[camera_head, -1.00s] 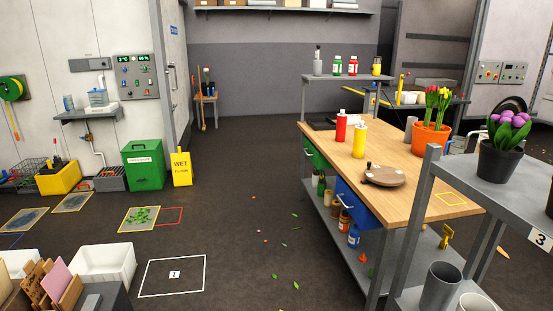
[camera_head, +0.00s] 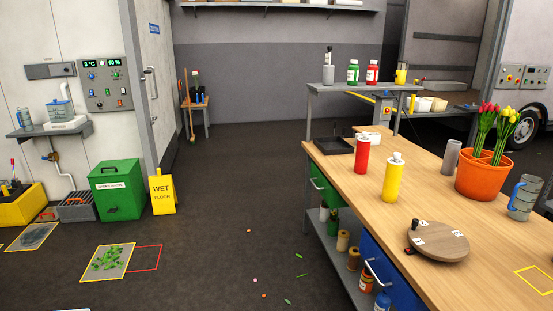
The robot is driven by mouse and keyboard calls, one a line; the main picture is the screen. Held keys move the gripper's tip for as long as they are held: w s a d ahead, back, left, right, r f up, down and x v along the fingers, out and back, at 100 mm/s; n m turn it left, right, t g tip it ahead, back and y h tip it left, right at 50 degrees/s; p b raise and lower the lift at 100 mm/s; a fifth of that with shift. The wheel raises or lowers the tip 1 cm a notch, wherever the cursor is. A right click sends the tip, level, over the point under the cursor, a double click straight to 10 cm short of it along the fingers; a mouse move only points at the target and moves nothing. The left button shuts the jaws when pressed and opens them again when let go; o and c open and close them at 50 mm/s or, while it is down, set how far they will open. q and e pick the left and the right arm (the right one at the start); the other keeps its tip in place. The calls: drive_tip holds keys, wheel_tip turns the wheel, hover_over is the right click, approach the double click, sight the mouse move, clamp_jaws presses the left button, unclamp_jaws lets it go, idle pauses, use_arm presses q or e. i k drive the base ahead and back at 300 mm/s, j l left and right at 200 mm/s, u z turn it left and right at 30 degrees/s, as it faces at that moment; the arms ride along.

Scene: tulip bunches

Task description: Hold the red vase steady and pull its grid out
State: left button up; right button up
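I do not make out a red vase with a grid for certain. An orange pot (camera_head: 480,182) with red and yellow tulips (camera_head: 494,130) stands on the wooden workbench (camera_head: 345,178) at the right. A red bottle (camera_head: 362,158) with a white top stands upright further left on the bench, beside a yellow bottle (camera_head: 393,180). Neither of my grippers shows in the head view.
A round wooden turntable (camera_head: 438,243) lies near the bench's front edge. A grey cylinder (camera_head: 452,157) and a blue-handled jug (camera_head: 522,198) flank the pot.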

sight(364, 138)
drive_tip(key=i, duration=0.85)
drive_tip(key=i+j+z, duration=0.1)
drive_tip(key=i, duration=0.75)
